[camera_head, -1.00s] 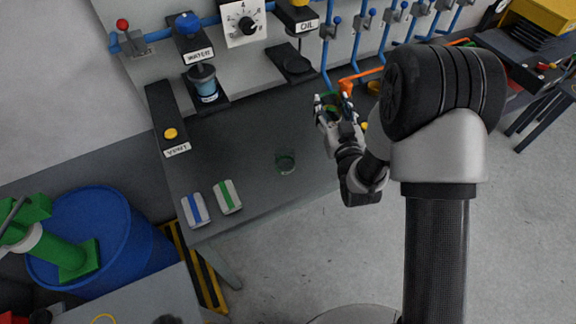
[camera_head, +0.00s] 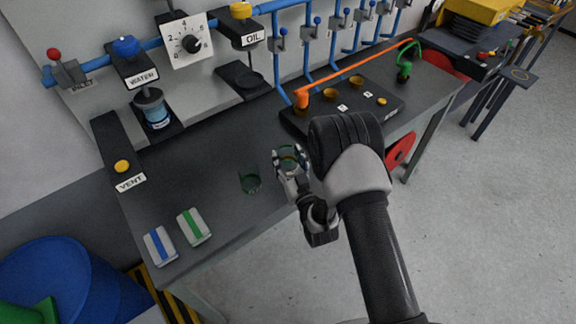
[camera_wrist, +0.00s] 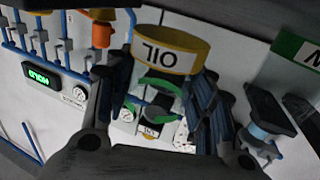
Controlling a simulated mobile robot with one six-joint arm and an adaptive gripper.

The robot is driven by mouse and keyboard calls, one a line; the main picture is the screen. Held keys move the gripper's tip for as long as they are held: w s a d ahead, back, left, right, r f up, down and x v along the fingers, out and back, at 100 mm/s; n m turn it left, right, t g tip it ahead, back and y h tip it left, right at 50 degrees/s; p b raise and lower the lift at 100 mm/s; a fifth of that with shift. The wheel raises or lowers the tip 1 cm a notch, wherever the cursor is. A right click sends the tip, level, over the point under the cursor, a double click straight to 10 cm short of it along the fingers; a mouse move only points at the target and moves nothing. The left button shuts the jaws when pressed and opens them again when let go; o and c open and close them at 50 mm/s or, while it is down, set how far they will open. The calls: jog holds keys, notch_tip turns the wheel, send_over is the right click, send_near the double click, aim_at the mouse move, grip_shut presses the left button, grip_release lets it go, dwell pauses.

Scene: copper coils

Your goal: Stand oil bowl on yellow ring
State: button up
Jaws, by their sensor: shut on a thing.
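A black panel (camera_head: 345,112) with an orange arm stands behind my gripper. Floor is open at the right.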

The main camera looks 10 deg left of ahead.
aim_at(291, 172)
jog(key=shift+f+b, duration=0.3)
jog(key=shift+f, duration=1.05)
jog(key=shift+f, duration=0.15)
jog(key=o, duration=1.1)
jog(key=shift+r, duration=0.2)
jog(key=shift+v, duration=6)
